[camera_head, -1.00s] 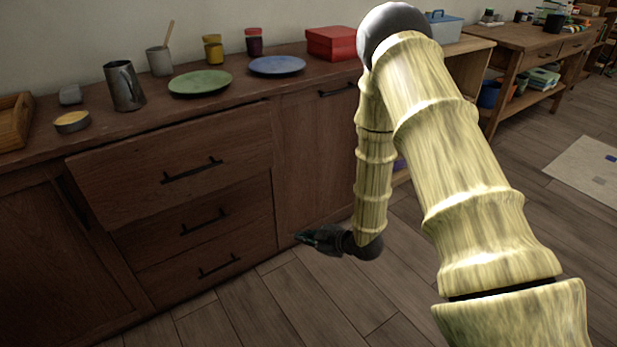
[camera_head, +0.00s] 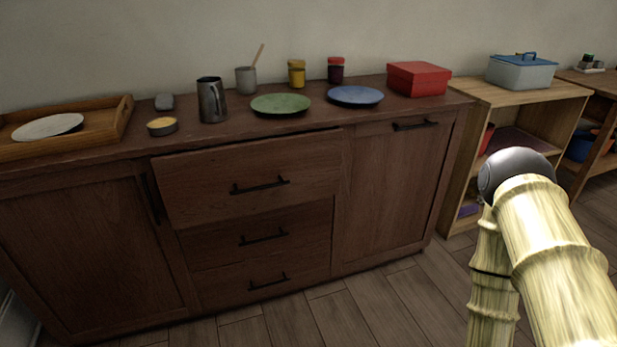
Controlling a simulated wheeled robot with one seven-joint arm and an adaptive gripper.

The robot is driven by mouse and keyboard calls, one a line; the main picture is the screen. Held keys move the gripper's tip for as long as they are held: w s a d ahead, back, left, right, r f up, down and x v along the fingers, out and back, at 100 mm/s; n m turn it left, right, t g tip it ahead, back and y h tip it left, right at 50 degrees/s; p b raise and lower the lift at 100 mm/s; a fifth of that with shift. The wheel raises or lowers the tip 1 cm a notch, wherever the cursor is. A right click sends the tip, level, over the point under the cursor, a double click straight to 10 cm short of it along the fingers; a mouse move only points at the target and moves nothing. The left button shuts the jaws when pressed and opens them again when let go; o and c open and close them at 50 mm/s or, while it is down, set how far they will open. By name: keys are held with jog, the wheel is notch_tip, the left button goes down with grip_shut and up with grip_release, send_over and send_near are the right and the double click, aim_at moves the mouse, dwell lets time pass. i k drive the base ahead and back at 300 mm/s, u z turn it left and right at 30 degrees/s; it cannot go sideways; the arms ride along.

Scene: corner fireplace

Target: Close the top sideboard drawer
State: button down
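The top sideboard drawer (camera_head: 210,184) is in the middle column of the dark wooden sideboard (camera_head: 80,240). Its front stands out a little from the two drawers below it, so it is partly open. Its black bar handle (camera_head: 260,185) is near the middle of the front. The inside of the drawer is hidden. My arm reaches in at the lower right, with its dark elbow in front of the floor and the shelf. My gripper is out of view below the picture.
A tray (camera_head: 120,125), a jug (camera_head: 211,100), a green plate (camera_head: 280,105), a blue plate (camera_head: 355,96) and a red box (camera_head: 418,79) stand on the sideboard top. A light wooden shelf (camera_head: 545,92) stands to its right. The floor before the sideboard is clear where visible.

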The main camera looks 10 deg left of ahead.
aim_at(199, 186)
jog(key=z, duration=1.05)
jog(key=k, duration=0.75)
jog(key=u, duration=1.5)
jog(key=i, duration=0.5)
